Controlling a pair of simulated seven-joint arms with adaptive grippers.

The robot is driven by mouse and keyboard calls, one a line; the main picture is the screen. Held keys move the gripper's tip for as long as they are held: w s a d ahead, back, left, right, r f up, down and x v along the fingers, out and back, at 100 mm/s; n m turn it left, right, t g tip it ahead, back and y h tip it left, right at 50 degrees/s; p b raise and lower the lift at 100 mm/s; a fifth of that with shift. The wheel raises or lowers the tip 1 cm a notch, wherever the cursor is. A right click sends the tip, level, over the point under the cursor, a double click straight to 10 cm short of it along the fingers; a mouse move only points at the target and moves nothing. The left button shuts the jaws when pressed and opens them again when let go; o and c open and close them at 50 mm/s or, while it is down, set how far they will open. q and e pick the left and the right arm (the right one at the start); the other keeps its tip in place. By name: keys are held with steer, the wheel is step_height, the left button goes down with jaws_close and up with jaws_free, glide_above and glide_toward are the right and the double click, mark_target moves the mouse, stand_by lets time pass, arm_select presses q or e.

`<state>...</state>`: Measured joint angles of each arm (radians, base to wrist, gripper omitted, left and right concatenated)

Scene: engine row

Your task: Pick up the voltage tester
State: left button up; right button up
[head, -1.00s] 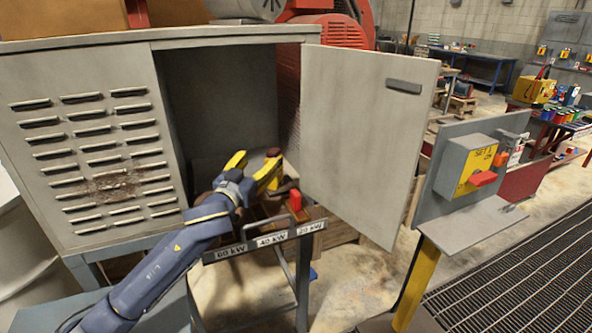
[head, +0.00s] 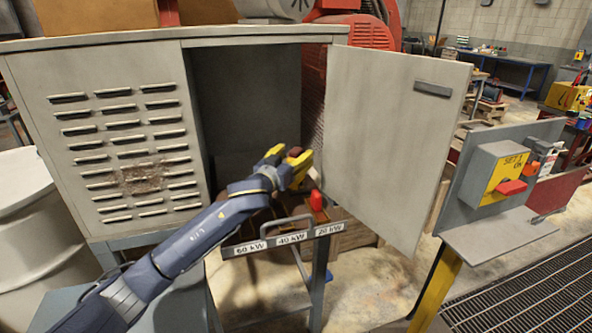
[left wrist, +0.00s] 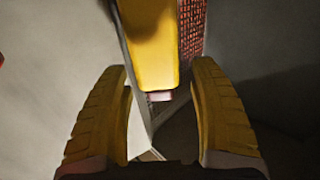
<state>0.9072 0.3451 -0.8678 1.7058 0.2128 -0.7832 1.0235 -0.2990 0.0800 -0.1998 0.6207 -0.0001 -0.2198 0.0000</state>
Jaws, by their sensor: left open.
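A yellow body with a small pale tip at its lower end shows in the left wrist view; I take it for the voltage tester (left wrist: 152,45). It lies ahead of and between the fingers of my left gripper (left wrist: 160,110), with no visible contact. In the head view my left gripper (head: 287,160) is open in front of the cabinet's dark opening, near the inner edge of the open door. I cannot make out the tester apart from the yellow fingers there. My right gripper is not in view.
The grey cabinet (head: 128,125) has its door (head: 395,140) swung open to the right. Below the gripper are a rail with kW labels (head: 283,238) and a red object (head: 316,200). A switch panel (head: 500,172) stands at right. A pale drum (head: 30,225) stands at left.

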arm_select(q)
steer(key=shift+w+d, duration=0.2)
steer(key=shift+w, duration=0.15)
jaws_close()
stand_by(0.3)
